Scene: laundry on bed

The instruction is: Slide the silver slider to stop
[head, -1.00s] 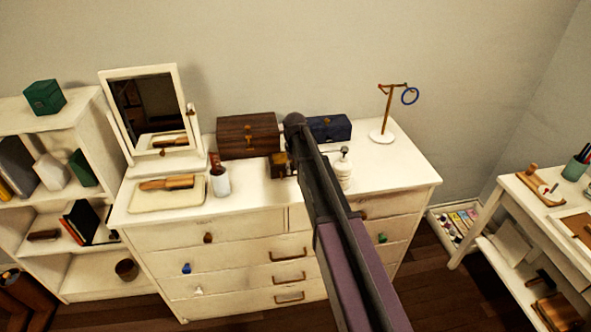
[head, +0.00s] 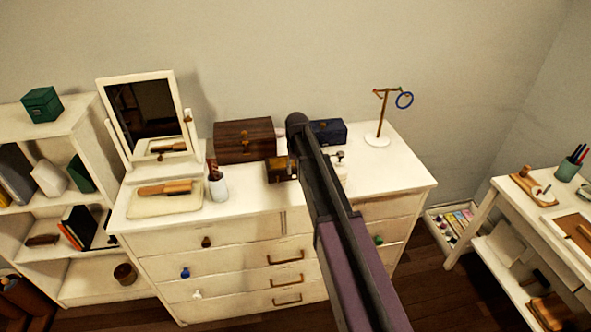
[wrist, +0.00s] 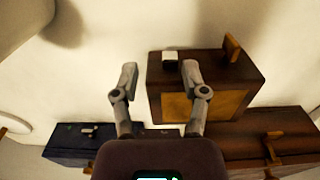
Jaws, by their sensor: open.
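A small brown wooden box (wrist: 208,85) with an orange-brown front panel shows in the wrist view. On its top, a small silver-white block (wrist: 170,57), which looks like the silver slider, sits near the left end. A brown upright piece (wrist: 232,48), perhaps the stop, stands near the right end. My gripper (wrist: 159,72) is open and empty. Its right finger overlaps the box in the picture beside the block, and its left finger is off the box's left side. I cannot tell whether a finger touches the block. In the head view the small box (head: 279,170) is partly hidden by my arm.
Behind the small box stand a larger brown chest (head: 245,140) and a blue box (head: 329,130). A white cup (head: 219,187) is to its left, and a white bottle (head: 341,170) is partly behind my arm. The dresser's front strip (head: 245,203) is clear.

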